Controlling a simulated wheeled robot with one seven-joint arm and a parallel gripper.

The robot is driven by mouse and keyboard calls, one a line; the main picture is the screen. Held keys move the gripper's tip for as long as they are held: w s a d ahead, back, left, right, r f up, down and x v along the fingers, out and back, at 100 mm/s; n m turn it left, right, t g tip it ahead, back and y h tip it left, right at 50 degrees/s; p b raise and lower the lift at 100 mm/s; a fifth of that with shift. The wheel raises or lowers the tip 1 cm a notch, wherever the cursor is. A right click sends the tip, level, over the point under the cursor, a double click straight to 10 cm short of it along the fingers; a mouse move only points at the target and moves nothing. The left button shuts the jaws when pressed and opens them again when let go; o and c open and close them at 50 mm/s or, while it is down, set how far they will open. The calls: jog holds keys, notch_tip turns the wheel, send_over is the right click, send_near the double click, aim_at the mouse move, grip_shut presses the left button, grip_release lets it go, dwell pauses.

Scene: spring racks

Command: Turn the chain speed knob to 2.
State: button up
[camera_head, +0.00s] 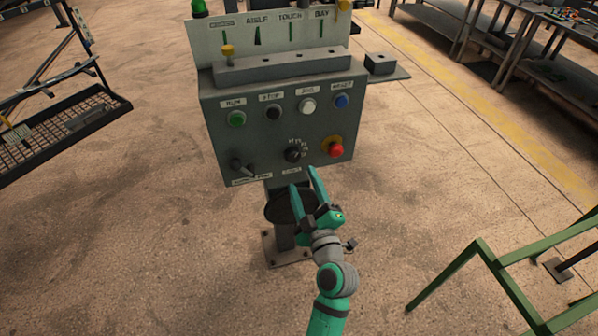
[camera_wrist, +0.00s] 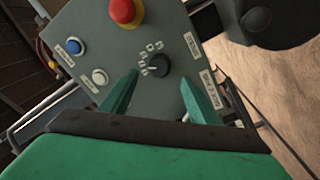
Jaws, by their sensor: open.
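The chain speed knob (camera_head: 292,154) is a black round knob with a small number scale, low in the middle of the grey control panel (camera_head: 215,145). In the wrist view the knob (camera_wrist: 158,65) shows between and beyond the two green fingers, with a pale pointer mark on it. The scale digits are too small to read surely. My gripper (camera_head: 302,178) is open and empty, just below the knob in the head view. In the wrist view its fingertips (camera_wrist: 160,76) stand apart on either side of the knob. I cannot tell whether they touch it.
A red mushroom button (camera_head: 336,150) on yellow sits right of the knob, and a black lever switch (camera_head: 241,166) left. Green (camera_head: 237,119), black (camera_head: 273,113), white (camera_head: 308,106) and blue (camera_head: 341,101) buttons line up above. A green frame (camera_head: 490,262) stands at lower right.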

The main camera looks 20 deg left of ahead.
jog(key=shift+v, duration=1.35)
jog(key=s+d+f+m+h, duration=0.45)
jog(key=s+f+m, duration=0.2)
jog(key=s, duration=0.25)
jog(key=s+d+f+m+h, duration=0.4)
jog(key=s+d+f+m, duration=0.15)
jog(key=s+f, duration=0.25)
jog(key=s+d+r+m+h, duration=0.1)
jog(key=s+m, duration=0.1)
jog(key=s, duration=0.7)
jog(key=s+d+r+m+h, duration=0.1)
jog(key=s+d+m, duration=0.1)
jog(key=s, duration=0.8)
jog(key=shift+s+d+r+m, duration=0.25)
jog(key=shift+r+m, duration=0.15)
jog(key=shift+m, duration=0.1)
